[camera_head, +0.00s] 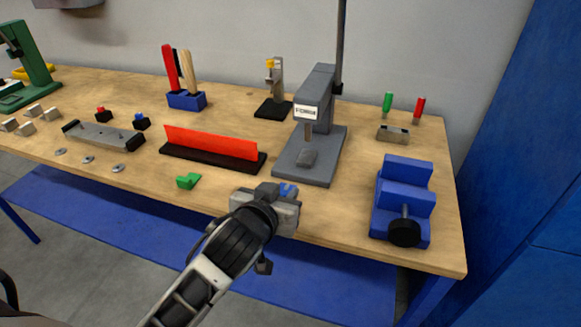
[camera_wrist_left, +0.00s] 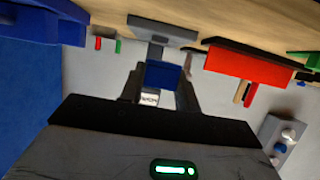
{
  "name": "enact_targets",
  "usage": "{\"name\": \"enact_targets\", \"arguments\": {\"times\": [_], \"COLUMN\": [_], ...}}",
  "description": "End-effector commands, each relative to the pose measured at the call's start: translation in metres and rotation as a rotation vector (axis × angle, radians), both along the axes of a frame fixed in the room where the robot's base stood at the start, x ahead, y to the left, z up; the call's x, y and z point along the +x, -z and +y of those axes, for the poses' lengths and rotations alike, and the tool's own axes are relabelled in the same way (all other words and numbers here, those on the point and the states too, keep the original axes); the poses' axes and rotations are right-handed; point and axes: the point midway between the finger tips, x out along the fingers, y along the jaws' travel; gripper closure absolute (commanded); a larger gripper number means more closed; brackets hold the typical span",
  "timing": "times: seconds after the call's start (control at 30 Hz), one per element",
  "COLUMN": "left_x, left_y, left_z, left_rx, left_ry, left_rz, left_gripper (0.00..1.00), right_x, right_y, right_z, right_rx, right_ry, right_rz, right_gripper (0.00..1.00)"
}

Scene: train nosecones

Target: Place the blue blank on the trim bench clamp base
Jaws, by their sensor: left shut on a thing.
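The blue blank (camera_head: 288,190) is between the fingers of my left gripper (camera_head: 274,201), mostly hidden by them in the head view. In the left wrist view the blue blank (camera_wrist_left: 163,75) shows as a block between the dark fingers. My left gripper is shut on it at the bench's front edge, in front of the grey bench fixture. That fixture has a flat grey base (camera_head: 321,169), an upright column with a white label, and a small grey block on the base; it looks like the trim bench clamp. My right gripper is not in view.
A red fence on a black base (camera_head: 212,145) stands left of the grey fixture, with a small green piece (camera_head: 188,181) before it. A blue vise (camera_head: 404,193) with a black knob stands at the right. Bare wood lies between the fixture and the vise.

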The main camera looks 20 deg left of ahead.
Motion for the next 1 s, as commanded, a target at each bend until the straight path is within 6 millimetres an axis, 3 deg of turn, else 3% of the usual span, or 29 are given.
{"name": "enact_targets", "arguments": {"times": [0.2,0.3,0.6,1.0], "left_x": [-0.04,-0.048,-0.002,0.003], "left_y": [-0.025,-0.03,-0.001,0.002], "left_z": [-0.02,-0.024,-0.003,0.001], "left_rx": [0.0,0.001,0.001,0.0], "left_ry": [0.089,0.107,0.007,-0.007], "left_rz": [-0.002,0.0,-0.001,-0.001], "left_gripper": [0.9,0.9,0.9,0.9], "right_x": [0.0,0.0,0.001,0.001], "right_y": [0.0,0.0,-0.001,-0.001], "right_z": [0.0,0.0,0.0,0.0], "right_rx": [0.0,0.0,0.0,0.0], "right_ry": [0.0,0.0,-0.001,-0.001], "right_rz": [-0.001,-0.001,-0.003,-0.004], "right_gripper": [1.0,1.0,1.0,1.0]}}
